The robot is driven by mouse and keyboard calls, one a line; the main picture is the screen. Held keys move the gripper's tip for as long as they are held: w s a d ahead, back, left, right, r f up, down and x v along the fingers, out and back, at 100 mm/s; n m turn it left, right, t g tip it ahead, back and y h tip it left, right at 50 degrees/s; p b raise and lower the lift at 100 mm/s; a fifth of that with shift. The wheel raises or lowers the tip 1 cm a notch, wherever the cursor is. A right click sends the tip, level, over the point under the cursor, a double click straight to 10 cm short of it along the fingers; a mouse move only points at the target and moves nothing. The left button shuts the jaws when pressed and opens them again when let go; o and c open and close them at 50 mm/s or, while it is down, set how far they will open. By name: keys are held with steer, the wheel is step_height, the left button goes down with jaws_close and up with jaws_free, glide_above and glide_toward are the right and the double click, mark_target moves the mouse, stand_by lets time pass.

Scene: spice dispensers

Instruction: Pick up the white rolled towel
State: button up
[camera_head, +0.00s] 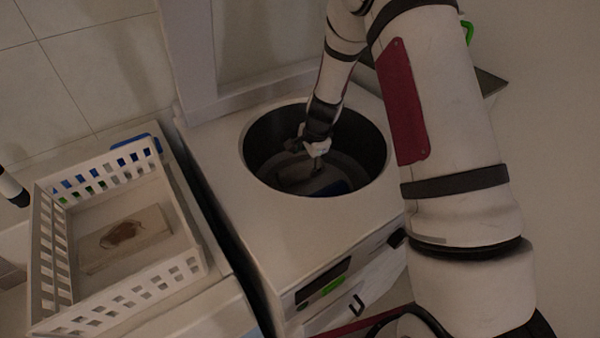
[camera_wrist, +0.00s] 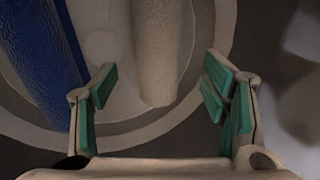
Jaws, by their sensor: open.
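The white rolled towel (camera_wrist: 162,45) shows in the wrist view as a pale upright roll, its near end rounded. It lies inside the round tub (camera_head: 262,135) of a white top-opening machine. My gripper (camera_wrist: 160,88) is open, with green pads on both fingers. The towel's near end lies between the two fingers in the picture, with a visible gap on each side. In the head view my gripper (camera_head: 316,165) reaches down into the tub; the towel is too dark there to make out. A blue roll (camera_wrist: 42,55) lies left of the towel, near the left finger.
The tub wall surrounds my gripper on all sides. The machine's white top (camera_head: 225,160) is clear. A white slotted basket (camera_head: 190,265) stands on the counter to the left, holding a board with a brown item (camera_head: 122,232). The raised lid (camera_head: 190,60) stands behind.

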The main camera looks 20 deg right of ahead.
mark_target(306, 166)
steer(key=shift+x, duration=2.65)
steer(key=shift+s+d, duration=0.1)
steer(key=shift+d, duration=0.05)
steer(key=c, duration=1.3)
